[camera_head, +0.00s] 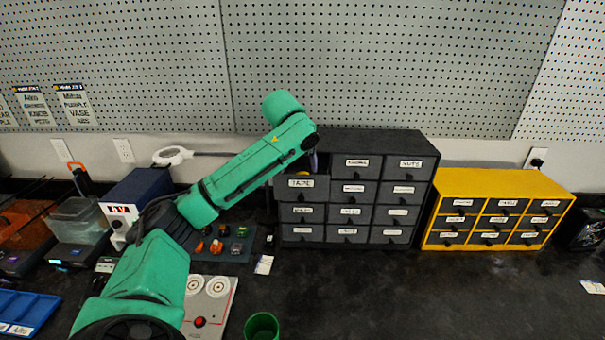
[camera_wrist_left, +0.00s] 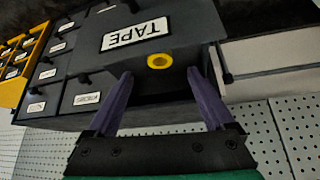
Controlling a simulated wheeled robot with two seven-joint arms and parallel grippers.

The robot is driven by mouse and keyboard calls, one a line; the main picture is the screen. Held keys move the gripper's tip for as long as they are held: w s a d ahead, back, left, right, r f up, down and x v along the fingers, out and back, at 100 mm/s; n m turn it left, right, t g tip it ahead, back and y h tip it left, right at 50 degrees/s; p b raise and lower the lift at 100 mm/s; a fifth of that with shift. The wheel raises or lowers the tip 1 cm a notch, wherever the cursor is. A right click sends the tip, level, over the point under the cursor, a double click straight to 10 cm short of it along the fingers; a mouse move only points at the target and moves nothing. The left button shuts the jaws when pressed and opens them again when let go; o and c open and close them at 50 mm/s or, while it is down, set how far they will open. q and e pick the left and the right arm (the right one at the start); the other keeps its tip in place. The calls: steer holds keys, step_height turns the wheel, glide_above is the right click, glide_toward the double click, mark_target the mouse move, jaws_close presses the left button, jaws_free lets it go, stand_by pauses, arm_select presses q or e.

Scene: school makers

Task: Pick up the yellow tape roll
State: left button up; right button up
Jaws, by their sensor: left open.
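The yellow tape roll (camera_wrist_left: 160,61) shows in the left wrist view inside the open drawer labelled TAPE (camera_wrist_left: 135,36). In the head view a small bit of yellow (camera_head: 305,173) shows behind the drawer's front (camera_head: 301,188), mostly hidden. My left gripper (camera_wrist_left: 160,73) is open and empty, its two purple fingers on either side of the roll in the wrist view, apart from it. In the head view the left gripper (camera_head: 313,162) reaches down over the open drawer, partly hidden by my arm. My right gripper is not in view.
The dark drawer cabinet (camera_head: 370,143) stands against the pegboard wall. A yellow drawer cabinet (camera_head: 500,182) stands to its right. A green cup (camera_head: 262,326) and a panel with a red knob (camera_head: 212,300) are in front. The bench (camera_head: 400,295) front right is clear.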

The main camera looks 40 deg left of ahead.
mark_target(302, 173)
arm_select(q)
steer(key=p+x, duration=0.2)
steer(key=x, duration=0.3)
steer(key=shift+w+a+p, duration=0.1)
steer(key=shift+w+p, duration=0.15)
steer(key=shift+p, duration=0.05)
steer(key=shift+w+f, duration=0.1)
steer(key=shift+f, duration=0.3)
steer(key=c, duration=1.3)
jaws_close()
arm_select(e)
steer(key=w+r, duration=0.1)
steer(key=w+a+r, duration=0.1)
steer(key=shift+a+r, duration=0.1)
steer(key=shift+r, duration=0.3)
